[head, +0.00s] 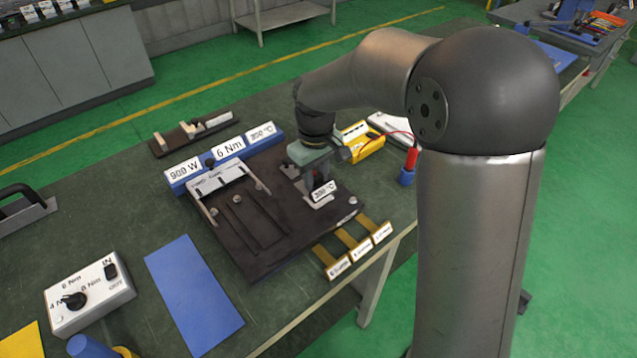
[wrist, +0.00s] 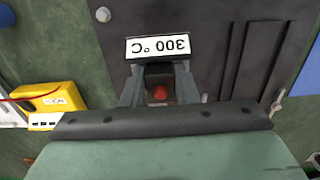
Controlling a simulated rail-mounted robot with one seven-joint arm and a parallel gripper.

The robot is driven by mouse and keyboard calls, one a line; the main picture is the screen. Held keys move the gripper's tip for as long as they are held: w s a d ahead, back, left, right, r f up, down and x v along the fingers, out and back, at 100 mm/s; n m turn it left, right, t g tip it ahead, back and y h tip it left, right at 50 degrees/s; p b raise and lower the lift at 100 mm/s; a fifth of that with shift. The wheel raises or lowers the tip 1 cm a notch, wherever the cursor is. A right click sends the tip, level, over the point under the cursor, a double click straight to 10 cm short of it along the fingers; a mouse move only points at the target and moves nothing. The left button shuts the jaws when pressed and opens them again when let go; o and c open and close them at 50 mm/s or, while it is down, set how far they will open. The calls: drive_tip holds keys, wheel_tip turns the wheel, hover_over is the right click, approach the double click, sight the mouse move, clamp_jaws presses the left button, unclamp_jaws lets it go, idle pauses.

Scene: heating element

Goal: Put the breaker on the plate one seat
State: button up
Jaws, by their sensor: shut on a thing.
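My gripper (head: 311,174) is over the right part of the dark brown plate (head: 257,258), pointing down. It is shut on the breaker (head: 323,192), a small dark piece with a white temperature label.
A blue block (head: 222,160) with white value labels stands along the plate's back edge. Dark strips and metal rods lie on the plate's left part. Brass tabs (head: 353,246) stick out at the front right. A yellow meter (head: 362,143) and a red probe (head: 410,160) are to the right.

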sight(319, 186)
drive_tip(key=shift+w+d+f, duration=0.15)
drive_tip(key=shift+w+f, duration=0.3)
drive_tip(key=shift+f, duration=0.1)
drive_tip(key=shift+w+d+f+p, duration=0.15)
drive_tip(key=shift+f+p, duration=0.1)
drive_tip(key=shift+f, duration=0.7)
drive_tip(key=shift+w+f+p, duration=0.1)
drive_tip(key=shift+f+p, duration=0.15)
drive_tip(key=shift+f, duration=0.7)
drive_tip(key=shift+f, duration=0.15)
drive_tip(key=o, duration=1.1)
drive_tip(key=shift+c, duration=0.2)
